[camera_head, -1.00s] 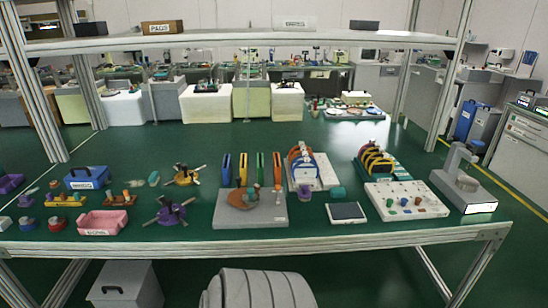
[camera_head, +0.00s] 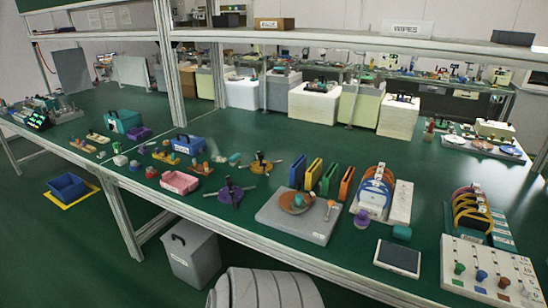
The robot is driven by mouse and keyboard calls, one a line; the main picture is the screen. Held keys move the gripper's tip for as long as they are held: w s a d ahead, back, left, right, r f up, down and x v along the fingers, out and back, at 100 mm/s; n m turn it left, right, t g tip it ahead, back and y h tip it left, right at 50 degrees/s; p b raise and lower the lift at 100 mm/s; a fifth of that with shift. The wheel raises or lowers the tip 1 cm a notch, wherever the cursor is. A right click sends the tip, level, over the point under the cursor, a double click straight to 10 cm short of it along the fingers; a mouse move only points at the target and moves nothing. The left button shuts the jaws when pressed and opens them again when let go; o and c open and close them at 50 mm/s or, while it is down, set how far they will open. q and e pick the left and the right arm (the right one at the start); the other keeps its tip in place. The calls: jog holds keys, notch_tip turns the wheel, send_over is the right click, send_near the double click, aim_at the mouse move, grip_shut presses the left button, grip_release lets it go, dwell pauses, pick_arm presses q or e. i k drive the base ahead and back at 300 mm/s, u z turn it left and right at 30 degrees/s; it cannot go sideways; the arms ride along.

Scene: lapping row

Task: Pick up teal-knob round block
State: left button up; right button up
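Several small round blocks with knobs stand on the left-middle of the green bench (camera_head: 270,165). One pale block (camera_head: 120,160) looks greenish or teal on top, a purple-grey one (camera_head: 135,165) stands beside it, and a red one (camera_head: 151,172) stands nearer the pink bin. They are too small to tell for sure which has the teal knob. A brown disc (camera_head: 294,203) with a blue-teal knob lies on the grey plate (camera_head: 290,228). Neither of my grippers shows.
A pink bin (camera_head: 179,183) and a blue bin (camera_head: 188,145) stand near the small blocks. A purple star-handled piece (camera_head: 230,193), upright coloured plates (camera_head: 313,172) and a dark-topped pad (camera_head: 398,258) stand rightward. A shelf post (camera_head: 168,65) rises behind. A grey box (camera_head: 192,255) stands on the floor.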

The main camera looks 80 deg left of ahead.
aim_at(298, 204)
jog(key=u, duration=0.95)
jog(key=i, duration=0.85)
jog(key=u, duration=0.8)
